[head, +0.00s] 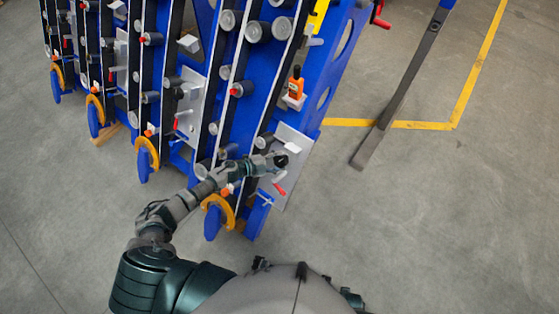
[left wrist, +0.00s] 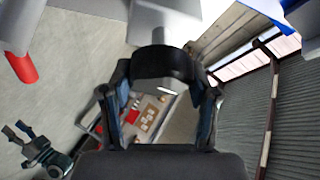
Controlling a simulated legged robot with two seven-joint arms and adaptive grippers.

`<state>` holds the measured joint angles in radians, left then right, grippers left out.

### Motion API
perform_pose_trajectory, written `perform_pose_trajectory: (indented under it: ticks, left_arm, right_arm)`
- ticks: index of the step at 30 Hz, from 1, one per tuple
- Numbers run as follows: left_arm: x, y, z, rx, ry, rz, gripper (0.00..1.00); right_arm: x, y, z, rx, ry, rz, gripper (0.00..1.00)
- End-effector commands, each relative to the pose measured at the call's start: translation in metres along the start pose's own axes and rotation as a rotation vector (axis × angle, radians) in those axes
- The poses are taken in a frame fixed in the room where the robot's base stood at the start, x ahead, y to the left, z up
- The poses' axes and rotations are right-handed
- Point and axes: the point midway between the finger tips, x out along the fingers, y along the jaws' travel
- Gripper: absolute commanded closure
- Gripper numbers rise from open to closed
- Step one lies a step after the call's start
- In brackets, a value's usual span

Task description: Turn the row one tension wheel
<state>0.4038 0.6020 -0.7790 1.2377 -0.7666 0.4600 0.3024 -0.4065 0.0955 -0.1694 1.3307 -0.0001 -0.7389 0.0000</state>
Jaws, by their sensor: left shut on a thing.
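The row one tension wheel appears as a small black round part (head: 283,160) at the pale plate (head: 295,146) on the near end of the blue chassis in the head view. My left gripper (head: 279,161) reaches in from the left and is shut on it. In the left wrist view the black curved wheel (left wrist: 165,62) lies across the gap between my left gripper's fingers (left wrist: 163,98). The fingers partly hide the wheel in the head view, so its turn angle cannot be read. My right gripper cannot be made out.
Just below the wheel is a red-handled lever (head: 279,189). An orange bottle-like item (head: 296,83) stands above it. Belts and rollers (head: 258,31) fill the blue frame, with orange-rimmed blue discs (head: 217,215) along its lower edge.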

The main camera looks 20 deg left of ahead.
Motion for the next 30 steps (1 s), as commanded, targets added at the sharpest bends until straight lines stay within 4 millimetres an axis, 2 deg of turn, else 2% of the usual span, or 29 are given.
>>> perform_pose_trajectory:
  ticks: [1, 12, 13, 15, 16, 26, 30]
  left_arm:
    - [-0.002, 0.005, 0.003, 0.002, -0.007, 0.010, 0.75]
    - [-0.001, 0.006, 0.003, 0.004, -0.007, 0.012, 0.75]
    - [-0.001, 0.006, 0.003, 0.004, -0.007, 0.012, 0.35]
    - [-0.001, 0.006, 0.003, 0.004, -0.006, 0.012, 0.17]
    - [-0.001, 0.005, 0.002, 0.004, -0.006, 0.011, 0.15]
    - [-0.003, 0.002, 0.000, 0.005, -0.002, 0.006, 0.15]
    - [-0.018, 0.002, 0.001, 0.007, -0.003, 0.007, 0.15]
  right_arm:
    - [0.001, 0.000, 0.001, 0.000, -0.001, 0.000, 0.60]
    - [0.002, 0.000, 0.002, 0.000, -0.002, 0.000, 0.60]
    - [0.002, 0.000, 0.002, -0.001, -0.002, 0.000, 0.60]
    - [0.002, 0.000, 0.002, -0.001, -0.003, 0.000, 0.60]
    - [0.002, 0.000, 0.002, -0.001, -0.003, 0.001, 0.60]
    - [0.000, -0.001, 0.002, 0.001, 0.000, -0.002, 0.60]
    - [0.000, -0.001, 0.002, 0.000, 0.000, -0.001, 0.60]
